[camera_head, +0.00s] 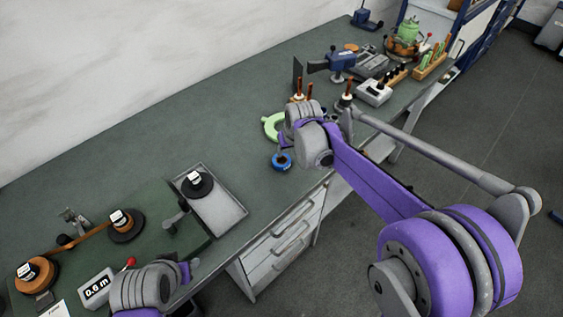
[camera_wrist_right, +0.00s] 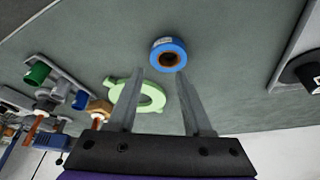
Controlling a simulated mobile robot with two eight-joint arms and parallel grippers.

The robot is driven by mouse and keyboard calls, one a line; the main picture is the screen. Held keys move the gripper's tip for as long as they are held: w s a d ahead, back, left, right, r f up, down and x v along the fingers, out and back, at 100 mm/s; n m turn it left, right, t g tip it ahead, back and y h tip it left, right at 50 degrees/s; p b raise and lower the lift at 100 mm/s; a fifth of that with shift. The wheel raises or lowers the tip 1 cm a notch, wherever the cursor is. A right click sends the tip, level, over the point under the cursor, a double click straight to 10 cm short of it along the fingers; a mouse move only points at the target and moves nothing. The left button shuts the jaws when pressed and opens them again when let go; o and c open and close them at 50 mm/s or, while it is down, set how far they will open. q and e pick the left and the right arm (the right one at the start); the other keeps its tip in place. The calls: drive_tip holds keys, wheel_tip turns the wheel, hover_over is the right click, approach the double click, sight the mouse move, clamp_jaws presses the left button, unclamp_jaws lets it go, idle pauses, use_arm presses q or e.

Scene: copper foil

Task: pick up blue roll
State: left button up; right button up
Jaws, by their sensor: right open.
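The blue roll (camera_head: 282,161) lies on the green bench top near its front edge, just below my right wrist in the head view. In the right wrist view the blue roll (camera_wrist_right: 168,46) has a brown core and lies beyond the fingertips. My right gripper (camera_wrist_right: 160,74) is open and empty, with its two fingers apart and pointing toward the roll. In the head view the right fingers are mostly hidden by the wrist. My left gripper (camera_head: 187,270) is at the bottom left, mostly hidden by its own arm, and its fingers cannot be made out.
A light green ring (camera_wrist_right: 152,97) lies beside the blue roll. A grey tray (camera_head: 222,214) with a black roll (camera_head: 197,184) stands to the left. Tools and a green pot (camera_head: 408,30) crowd the far end. Bare bench top lies between tray and roll.

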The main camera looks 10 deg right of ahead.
sight(288, 159)
drive_tip(key=x, duration=0.6)
drive_tip(key=shift+s+d+f, duration=0.1)
drive_tip(key=shift+d+f, duration=0.2)
drive_tip(key=shift+d, duration=0.1)
drive_tip(key=shift+c, duration=0.2)
clamp_jaws()
